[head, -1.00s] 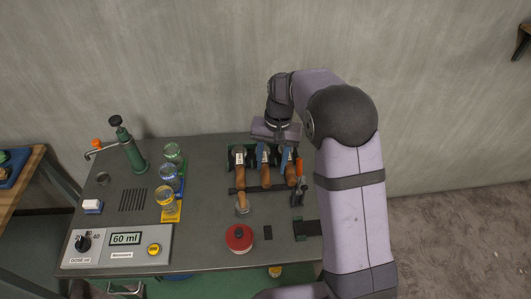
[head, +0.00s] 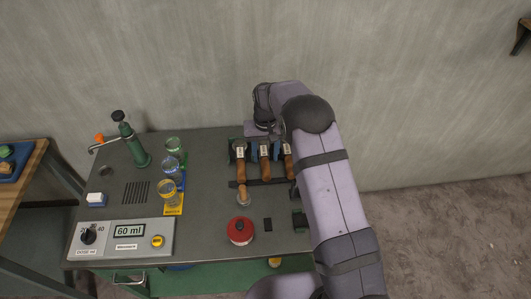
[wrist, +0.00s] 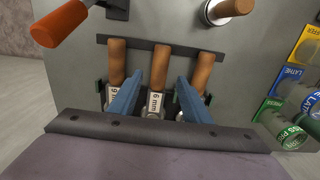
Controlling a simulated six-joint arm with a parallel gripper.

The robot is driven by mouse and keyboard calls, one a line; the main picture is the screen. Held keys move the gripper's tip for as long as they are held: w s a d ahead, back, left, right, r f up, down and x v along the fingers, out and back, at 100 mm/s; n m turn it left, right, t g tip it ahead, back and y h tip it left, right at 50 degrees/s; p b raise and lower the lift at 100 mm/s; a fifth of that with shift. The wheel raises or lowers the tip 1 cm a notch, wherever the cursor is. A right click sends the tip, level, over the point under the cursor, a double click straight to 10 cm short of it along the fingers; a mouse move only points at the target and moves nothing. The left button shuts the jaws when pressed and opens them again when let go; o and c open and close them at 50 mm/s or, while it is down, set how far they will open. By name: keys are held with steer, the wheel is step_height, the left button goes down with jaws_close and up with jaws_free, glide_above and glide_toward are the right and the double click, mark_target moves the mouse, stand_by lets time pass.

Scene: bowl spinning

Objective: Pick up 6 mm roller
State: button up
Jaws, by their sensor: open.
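The roller labelled 6 mm is the middle of three wooden-handled rollers in a dark rack (head: 272,183). Its brown handle (head: 265,169) shows in the head view, and its white label reads 6 mm in the wrist view (wrist: 155,102). My gripper (wrist: 171,64) is open, with one blue finger on each side of this middle roller. The fingers appear apart from the handle, and nothing is held. In the head view my gripper (head: 263,150) is over the rack from the back. The roller's lower end is partly hidden by my gripper.
Another roller stands close on each side, the left one (head: 241,167) and the right one (head: 288,165). A red round pot (head: 240,231) is in front. Glass jars (head: 168,188) stand left.

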mark_target(266, 166)
steer(key=shift+f+b, duration=2.35)
steer(key=shift+f, duration=1.55)
jaws_close()
steer(key=shift+r, duration=0.2)
steer(key=shift+r+p, duration=3)
steer(key=shift+r, duration=1.45)
steer(key=shift+w, duration=0.1)
